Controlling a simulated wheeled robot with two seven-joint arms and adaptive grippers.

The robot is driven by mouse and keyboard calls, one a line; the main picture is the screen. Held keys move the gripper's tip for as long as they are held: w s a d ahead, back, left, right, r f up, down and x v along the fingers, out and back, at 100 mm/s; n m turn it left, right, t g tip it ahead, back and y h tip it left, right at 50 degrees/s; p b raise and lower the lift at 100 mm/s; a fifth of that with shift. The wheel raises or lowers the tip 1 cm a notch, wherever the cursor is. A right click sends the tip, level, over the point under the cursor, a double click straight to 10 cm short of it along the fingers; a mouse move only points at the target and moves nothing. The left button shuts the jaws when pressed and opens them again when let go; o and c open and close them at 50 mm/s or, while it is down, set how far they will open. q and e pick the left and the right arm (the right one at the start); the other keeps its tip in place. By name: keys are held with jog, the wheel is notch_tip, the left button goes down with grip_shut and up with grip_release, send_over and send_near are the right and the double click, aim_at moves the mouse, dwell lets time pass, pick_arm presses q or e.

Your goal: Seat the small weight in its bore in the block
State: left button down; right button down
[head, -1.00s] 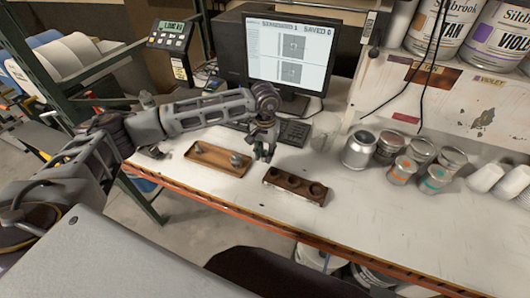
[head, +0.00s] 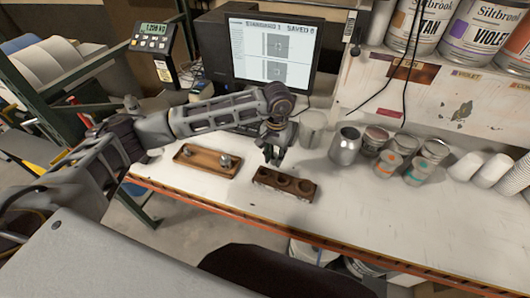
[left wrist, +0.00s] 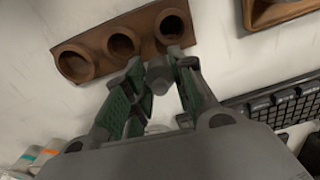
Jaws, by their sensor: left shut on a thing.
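The brown wooden block (head: 284,194) lies on the white bench with three round bores along its top. It also shows at the upper left in the left wrist view (left wrist: 98,51), where its bores look empty. My left gripper (head: 272,160) is just behind the block in the head view. In the left wrist view my left gripper (left wrist: 158,72) has its green-padded fingers shut on a small grey metal weight (left wrist: 159,80). The weight is near the end bore, outside it in that picture; its exact height above the block is unclear. My right gripper is not in view.
A wooden tray (head: 207,170) with metal weights (head: 225,160) lies left of the block. A shiny can (head: 346,146) and several small tins stand to the right. A keyboard (left wrist: 282,106) lies behind. The bench front right of the block is clear.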

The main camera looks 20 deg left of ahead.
pick_arm(q)
jog(key=d, duration=0.1)
jog(key=d+r, duration=0.1)
jog(key=s+d, duration=0.1)
jog(key=shift+r, duration=0.35)
jog(key=n, duration=0.1)
jog(key=d+n, duration=0.1)
jog(key=r+n, duration=0.1)
jog(key=shift+s+d, duration=0.25)
jog(key=shift+s, duration=0.05)
jog(key=m, duration=1.1)
jog(key=s+r+m, duration=0.1)
jog(key=m, duration=0.9)
jog(key=s+m, duration=0.1)
jog(key=m, duration=1)
jog(key=shift+a+r+m, duration=0.2)
jog(key=shift+r+m, duration=0.1)
jog(key=shift+r, duration=0.1)
